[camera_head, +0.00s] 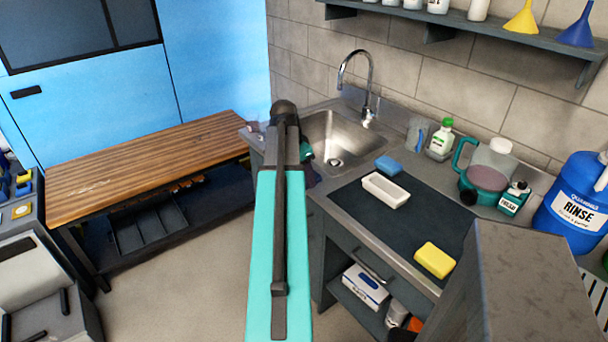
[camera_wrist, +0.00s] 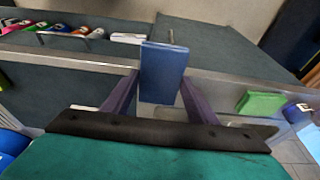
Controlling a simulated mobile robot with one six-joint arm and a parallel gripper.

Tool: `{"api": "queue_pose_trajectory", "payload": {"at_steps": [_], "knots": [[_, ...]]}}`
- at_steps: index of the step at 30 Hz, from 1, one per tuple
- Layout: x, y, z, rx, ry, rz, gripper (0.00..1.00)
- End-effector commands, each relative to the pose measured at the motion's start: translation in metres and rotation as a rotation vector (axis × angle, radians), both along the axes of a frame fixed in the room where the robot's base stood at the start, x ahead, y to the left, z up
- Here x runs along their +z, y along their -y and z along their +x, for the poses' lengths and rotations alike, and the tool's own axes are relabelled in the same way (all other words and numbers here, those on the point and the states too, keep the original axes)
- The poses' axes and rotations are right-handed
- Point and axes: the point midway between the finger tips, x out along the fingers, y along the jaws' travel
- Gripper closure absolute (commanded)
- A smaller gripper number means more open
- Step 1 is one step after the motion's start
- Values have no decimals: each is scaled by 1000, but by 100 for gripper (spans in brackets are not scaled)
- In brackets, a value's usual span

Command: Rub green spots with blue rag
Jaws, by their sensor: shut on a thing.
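My gripper (camera_wrist: 160,90) has purple fingers on both sides of a flat, dark blue rectangular piece (camera_wrist: 162,70) in the wrist view. It is shut on this piece, which looks like the blue rag, and holds it upright. In the head view my teal arm reaches toward the left side of the sink and hides most of the gripper and what it holds. I cannot make out green spots on any surface. A bright green folded piece (camera_wrist: 260,103) lies to the right of the gripper in the wrist view.
The steel sink (camera_head: 335,138) with a tall faucet (camera_head: 357,72) is beside the arm. A white tray (camera_head: 386,190), blue sponge (camera_head: 389,165) and yellow sponge (camera_head: 434,260) lie on the counter. Bottles and a blue RINSE jug (camera_head: 577,207) line the back. A wooden bench (camera_head: 140,160) is left.

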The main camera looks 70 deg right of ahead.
Motion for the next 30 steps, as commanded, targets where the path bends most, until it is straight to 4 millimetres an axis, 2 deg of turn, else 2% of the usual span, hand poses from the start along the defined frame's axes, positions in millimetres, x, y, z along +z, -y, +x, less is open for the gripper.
{"api": "queue_pose_trajectory", "payload": {"at_steps": [7, 11, 14, 20, 30], "knots": [[1, -2, 5, 14, 1, 1, 65], [3, -9, 21, 54, 2, 2, 65], [5, -18, 42, 110, 3, 5, 65], [12, -47, 97, 268, 4, 12, 65], [25, -114, 192, 564, 5, 23, 65]]}}
